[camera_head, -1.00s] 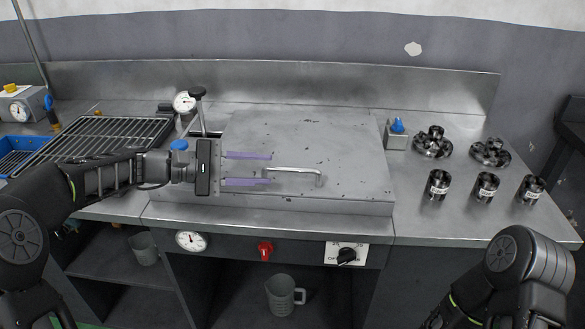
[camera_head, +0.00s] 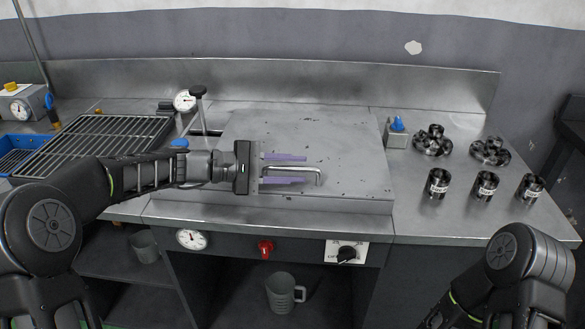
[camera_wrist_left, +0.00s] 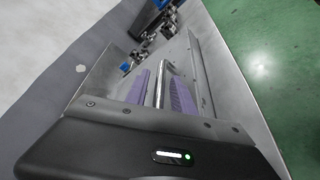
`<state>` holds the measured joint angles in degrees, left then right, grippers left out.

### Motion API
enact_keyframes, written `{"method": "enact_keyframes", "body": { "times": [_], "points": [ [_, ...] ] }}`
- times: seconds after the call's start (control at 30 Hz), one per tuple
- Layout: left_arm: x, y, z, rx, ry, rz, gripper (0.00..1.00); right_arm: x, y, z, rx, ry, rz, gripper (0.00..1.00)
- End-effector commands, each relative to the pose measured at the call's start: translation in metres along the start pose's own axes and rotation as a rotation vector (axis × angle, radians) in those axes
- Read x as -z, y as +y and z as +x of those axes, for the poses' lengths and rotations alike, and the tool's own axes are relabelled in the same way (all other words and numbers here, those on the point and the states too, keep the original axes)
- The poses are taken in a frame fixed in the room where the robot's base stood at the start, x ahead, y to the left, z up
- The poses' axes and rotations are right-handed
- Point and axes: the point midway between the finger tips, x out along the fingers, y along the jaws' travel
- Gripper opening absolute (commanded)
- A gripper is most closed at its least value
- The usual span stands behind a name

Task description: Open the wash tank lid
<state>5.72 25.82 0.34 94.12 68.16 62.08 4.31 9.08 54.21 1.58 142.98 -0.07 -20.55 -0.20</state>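The wash tank lid (camera_head: 345,140) is a flat grey metal plate, lying shut on the bench in the head view. Its bar handle (camera_head: 318,177) sits near the front edge and also shows in the left wrist view (camera_wrist_left: 160,82). My left gripper (camera_head: 286,170) is open, its two purple fingers on either side of the handle bar, one behind and one in front. A gap shows beside the bar in the wrist view. The fingers hide part of the handle's left end. Only my right arm (camera_head: 510,270) shows at the lower right; its gripper is out of frame.
A black grate (camera_head: 105,140) lies left of the lid, with a gauge and black-knobbed lever (camera_head: 197,92) behind the left wrist. Several dark metal parts (camera_head: 485,185) stand on the right. A red knob (camera_head: 265,249) and black switch (camera_head: 346,254) are on the front panel.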

Motion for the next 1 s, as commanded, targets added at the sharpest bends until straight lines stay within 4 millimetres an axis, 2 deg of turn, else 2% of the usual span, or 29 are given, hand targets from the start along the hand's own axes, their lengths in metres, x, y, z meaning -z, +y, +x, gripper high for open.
{"method": "enact_keyframes", "body": {
  "times": [0.07,0.33,1.0],
  "points": [
    [0.0,0.0,-0.0001,0.0,0.0,0.0,0.22,0.0,0.0,0.0,0.0,0.0,0.0,0.4],
    [0.0,0.0,-0.0003,0.0,0.0,0.0,0.0,0.0,0.0,0.0,0.0,0.0,0.0,0.4],
    [0.0,-0.0002,-0.0003,0.0,0.0,0.0,0.0,0.0,0.0,0.0,0.0,0.0,0.0,0.4]
  ]
}}
